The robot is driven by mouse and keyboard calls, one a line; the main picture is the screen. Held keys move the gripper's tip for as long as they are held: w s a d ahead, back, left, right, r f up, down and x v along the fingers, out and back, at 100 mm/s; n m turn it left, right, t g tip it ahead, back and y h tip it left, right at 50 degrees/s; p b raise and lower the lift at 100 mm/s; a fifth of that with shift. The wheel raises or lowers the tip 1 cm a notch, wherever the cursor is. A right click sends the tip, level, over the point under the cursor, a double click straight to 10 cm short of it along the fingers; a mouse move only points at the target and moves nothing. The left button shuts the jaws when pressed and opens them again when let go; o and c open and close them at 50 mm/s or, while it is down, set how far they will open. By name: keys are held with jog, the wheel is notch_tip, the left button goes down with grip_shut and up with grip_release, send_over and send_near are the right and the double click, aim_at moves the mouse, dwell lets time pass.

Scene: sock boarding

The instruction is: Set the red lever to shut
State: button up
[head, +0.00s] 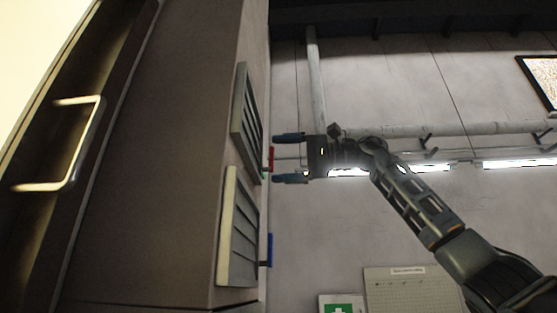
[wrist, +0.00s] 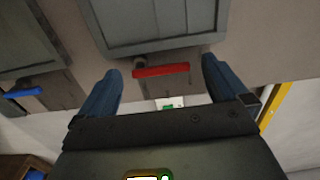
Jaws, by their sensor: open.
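The red lever (wrist: 161,70) shows in the wrist view as a straight bar lying nearly level, just below a grey louvred panel. In the head view it is a small red piece (head: 271,158) at the edge of the cabinet side. My gripper (head: 289,158) is open, with its two blue fingers one above the other and the lever close by their tips. In the wrist view the fingers of my gripper (wrist: 161,80) stand to the left and right of the lever. I see no contact between them.
A blue lever (head: 269,250) sits lower on the same wall and also shows in the wrist view (wrist: 23,92). Two grey louvred panels (head: 246,122) are near the levers. A metal handle (head: 75,145) is at far left. Pipes (head: 460,130) run along the wall behind my arm.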

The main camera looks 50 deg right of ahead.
jog(key=b+v, duration=0.1)
jog(key=v, duration=0.5)
jog(key=shift+s, duration=0.2)
jog(key=shift+d, duration=0.15)
